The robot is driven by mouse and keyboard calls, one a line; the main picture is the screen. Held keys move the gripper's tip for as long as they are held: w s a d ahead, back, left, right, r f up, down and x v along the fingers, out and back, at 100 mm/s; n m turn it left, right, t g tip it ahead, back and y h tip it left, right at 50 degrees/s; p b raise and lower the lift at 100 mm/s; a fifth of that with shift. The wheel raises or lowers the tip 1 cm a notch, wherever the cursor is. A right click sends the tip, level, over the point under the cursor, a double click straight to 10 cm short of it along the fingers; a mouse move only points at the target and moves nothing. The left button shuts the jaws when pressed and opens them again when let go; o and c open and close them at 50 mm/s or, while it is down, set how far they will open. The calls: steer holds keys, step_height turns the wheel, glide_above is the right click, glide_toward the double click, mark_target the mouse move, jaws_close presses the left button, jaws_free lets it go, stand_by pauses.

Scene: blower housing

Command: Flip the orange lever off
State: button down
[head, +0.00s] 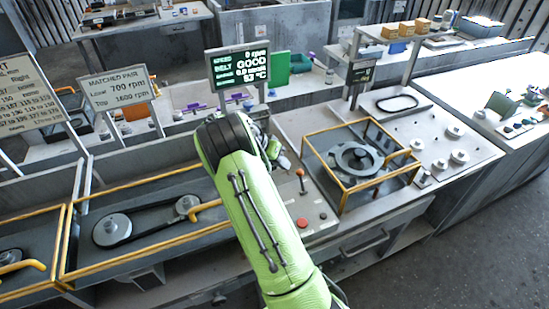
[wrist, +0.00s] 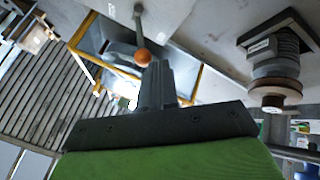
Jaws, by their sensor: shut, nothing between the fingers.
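The orange lever shows in the head view as a thin upright stem with an orange knob (head: 300,172), on the grey bench panel right of my arm. In the wrist view its round orange knob (wrist: 142,56) and grey stem are just beyond my fingertips, slightly left of them. My gripper (wrist: 158,66) is shut and empty, with its fingers close to the knob. I cannot tell whether they touch it. In the head view my green arm mostly hides the gripper.
A yellow guard frame (head: 341,205) surrounds a round housing (head: 356,158) right of the lever. A red button (head: 302,222) is in front of it. A display (head: 239,68) reads 0 rpm and GOOD. A stacked round fixture (wrist: 275,75) is at right in the wrist view.

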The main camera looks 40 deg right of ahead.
mark_target(302, 182)
steer(key=x, duration=0.3)
steer(key=shift+f, duration=0.1)
steer(key=shift+s+b, duration=0.1)
steer(key=shift+b, duration=0.6)
steer(key=shift+s+a+t+b, duration=0.1)
steer(key=shift+s+t+b, duration=0.1)
steer(key=shift+t+b, duration=0.2)
